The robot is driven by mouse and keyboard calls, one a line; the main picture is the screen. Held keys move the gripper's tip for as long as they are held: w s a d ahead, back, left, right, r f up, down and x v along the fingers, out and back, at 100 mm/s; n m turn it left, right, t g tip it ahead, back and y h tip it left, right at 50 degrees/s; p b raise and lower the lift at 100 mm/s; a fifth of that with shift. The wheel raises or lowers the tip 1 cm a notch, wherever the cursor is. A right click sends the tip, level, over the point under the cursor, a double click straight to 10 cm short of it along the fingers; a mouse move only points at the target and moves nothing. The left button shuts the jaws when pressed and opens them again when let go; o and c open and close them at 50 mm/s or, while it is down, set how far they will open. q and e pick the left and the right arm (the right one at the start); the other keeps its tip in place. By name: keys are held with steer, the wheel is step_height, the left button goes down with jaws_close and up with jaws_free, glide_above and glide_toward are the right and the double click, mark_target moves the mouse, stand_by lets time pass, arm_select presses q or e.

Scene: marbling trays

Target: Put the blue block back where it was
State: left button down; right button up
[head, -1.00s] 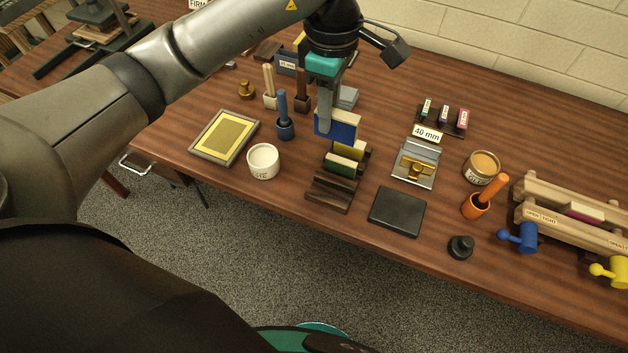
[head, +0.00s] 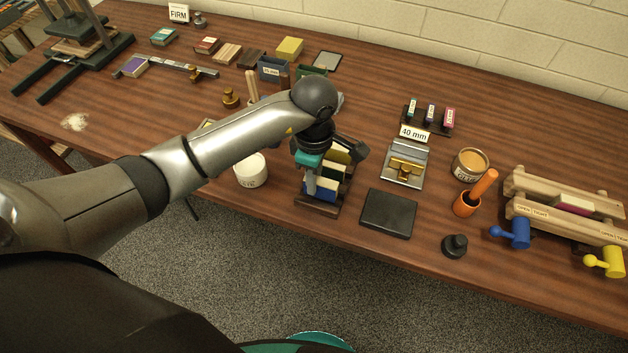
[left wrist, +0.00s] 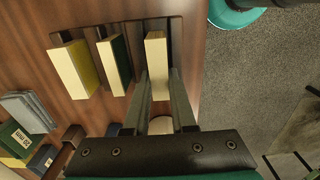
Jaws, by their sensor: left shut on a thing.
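The blue block (head: 320,190) has a pale top face and blue sides. My left gripper (head: 311,184) is shut on it, holding it upright at the front end of the dark wooden rack (head: 316,208). In the left wrist view, the block (left wrist: 156,62) sits between the fingers (left wrist: 160,92), in line with the rack's end slot beside the green block. I cannot tell whether it is fully seated. A green block (left wrist: 114,65) and a yellow block (left wrist: 75,68) stand in the rack's other slots. My right gripper is not in view.
A black slab (head: 388,213) lies close right of the rack. A white pot (head: 251,170) stands to its left, partly behind my arm. An orange pot with a handle (head: 467,204) and a metal plate with a brass piece (head: 404,166) are further right. The table's front edge is near.

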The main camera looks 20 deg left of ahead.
arm_select(q)
steer(key=shift+f, duration=0.65)
steer(key=shift+f, duration=0.15)
steer(key=c, duration=0.7)
jaws_free()
steer(key=shift+c, duration=0.2)
step_height(320, 180, up, 12)
steer(key=shift+r, duration=0.2)
